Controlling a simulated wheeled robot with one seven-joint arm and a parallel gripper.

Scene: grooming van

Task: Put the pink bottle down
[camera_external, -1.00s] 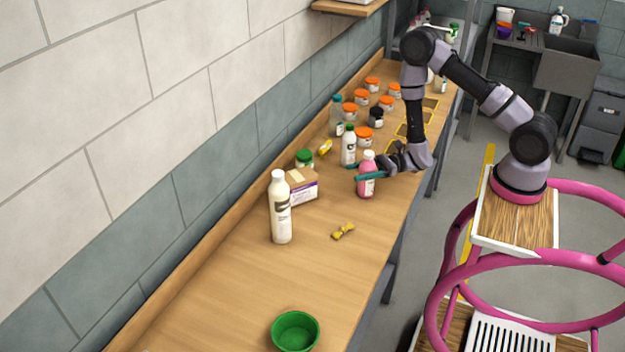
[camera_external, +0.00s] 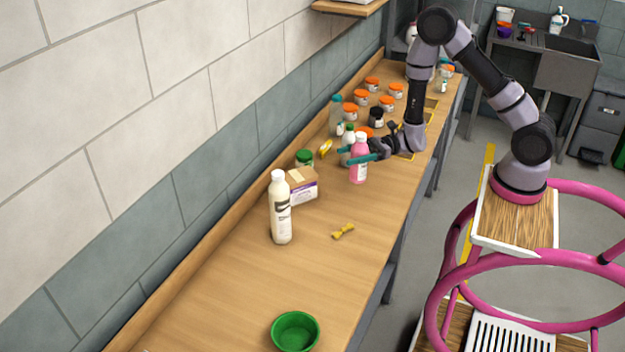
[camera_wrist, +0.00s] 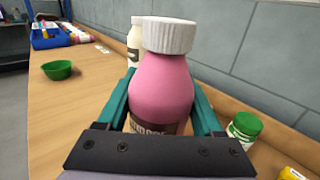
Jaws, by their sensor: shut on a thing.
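The pink bottle (camera_external: 359,165) has a white cap and stands upright between the teal fingers of my gripper (camera_external: 361,157). In the wrist view the pink bottle (camera_wrist: 162,85) fills the middle, with a teal finger of my gripper (camera_wrist: 160,112) on each side. My gripper is shut on it. The bottle is over the wooden counter (camera_external: 250,290); its base is close to the surface, and I cannot tell whether it touches. Its lower part is hidden by my gripper in the wrist view.
A white-and-green bottle (camera_external: 347,137) is close behind the pink bottle. A cardboard box (camera_external: 302,187), a green-lidded jar (camera_external: 304,158) and a tall cream bottle (camera_external: 280,208) stand to the left. A yellow bow (camera_external: 343,231) and a green bowl (camera_external: 295,332) lie nearer; counter around them is clear.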

